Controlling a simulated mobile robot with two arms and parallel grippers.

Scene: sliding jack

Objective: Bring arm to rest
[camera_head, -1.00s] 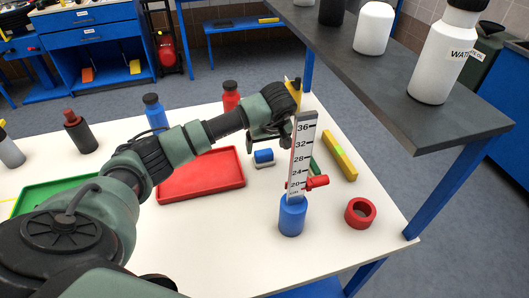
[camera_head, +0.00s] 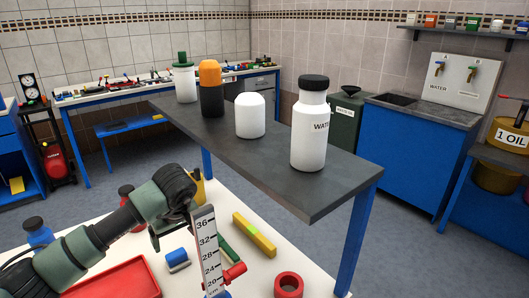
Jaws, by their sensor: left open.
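The sliding jack (camera_head: 207,246) stands upright on the white table, with a white numbered scale and a red side knob (camera_head: 234,271). Its blue base is mostly cut off by the bottom edge of the view. My left arm comes in from the lower left. My left gripper (camera_head: 168,224) is open above the table, just left of and seemingly behind the jack's scale, and holds nothing that I can see. My right gripper is not in view.
A red tray (camera_head: 120,281), a blue-and-grey block (camera_head: 177,260), a yellow level (camera_head: 254,235) and a red ring (camera_head: 288,285) lie on the table. A dark raised shelf (camera_head: 270,165) with several bottles stands behind at the right.

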